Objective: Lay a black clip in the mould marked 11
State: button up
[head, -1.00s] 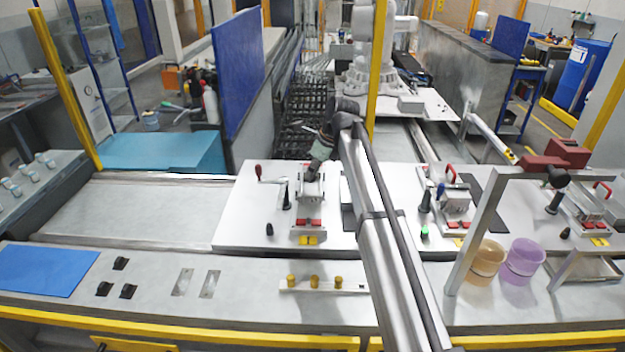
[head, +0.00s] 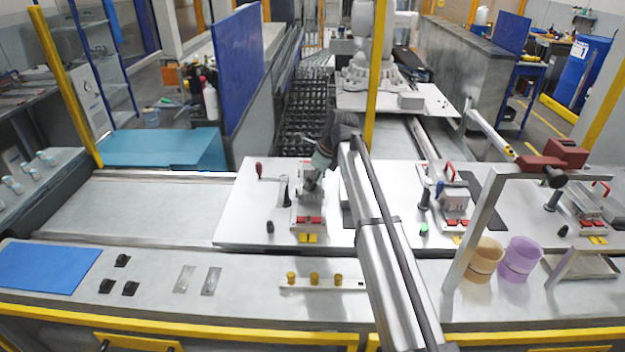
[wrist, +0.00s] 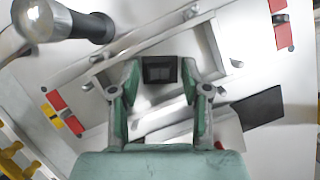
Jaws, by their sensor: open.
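A black clip (wrist: 160,72) shows in the wrist view between the two green fingertips of my gripper (wrist: 160,64). The fingers stand open, with a gap on each side of the clip. The clip appears to lie in the pale metal mould (wrist: 142,119) beneath; I cannot tell its exact seating. In the head view my gripper (head: 313,178) is low over the left fixture (head: 307,202), and its fingers hide the clip there. Several black clips (head: 105,286) lie on the front bench at the left. No mould number is readable.
A dark-handled lever (head: 284,190) stands left of the fixture, with its dark handle close in the wrist view (wrist: 90,27). Red blocks (head: 309,220) flank the mould's front. Yellow pegs (head: 315,279) stand on a front strip. Another fixture (head: 455,207) is to the right.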

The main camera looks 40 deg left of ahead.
jog(key=b+v, duration=0.3)
jog(key=v, duration=0.9)
jog(key=shift+r, duration=0.15)
